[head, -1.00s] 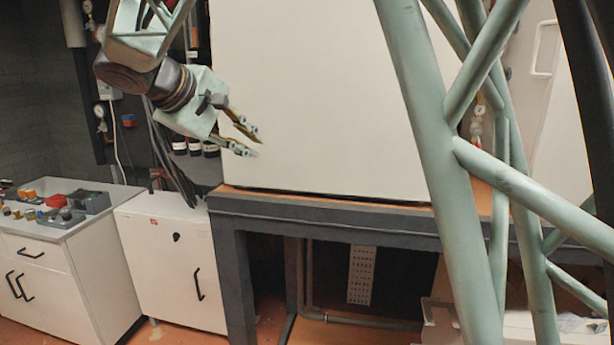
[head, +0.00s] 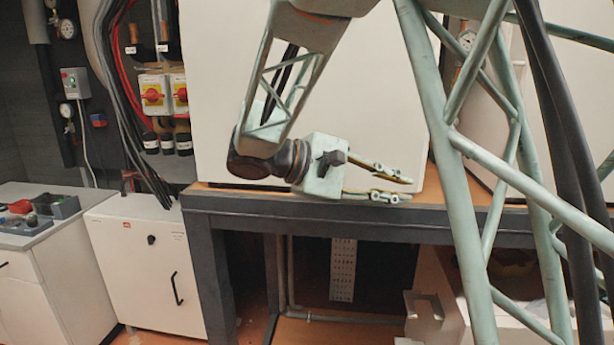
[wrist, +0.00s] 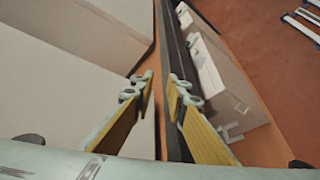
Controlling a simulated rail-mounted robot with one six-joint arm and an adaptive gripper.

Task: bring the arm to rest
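My gripper (head: 396,187) is in front of the large white panel (head: 225,90), above the edge of the dark bench frame (head: 330,214). It points to the right in the head view. In the wrist view my gripper (wrist: 161,88) shows its two yellow-sided fingers apart with nothing between them. The wrist view looks along the bench edge with the floor to the right.
A white cabinet (head: 143,262) stands left of the bench. A grey tray (head: 50,208) with small parts lies on the counter at far left. Red-yellow switches (head: 153,95) and cables hang on the wall. The floor (wrist: 245,30) is open at upper right in the wrist view.

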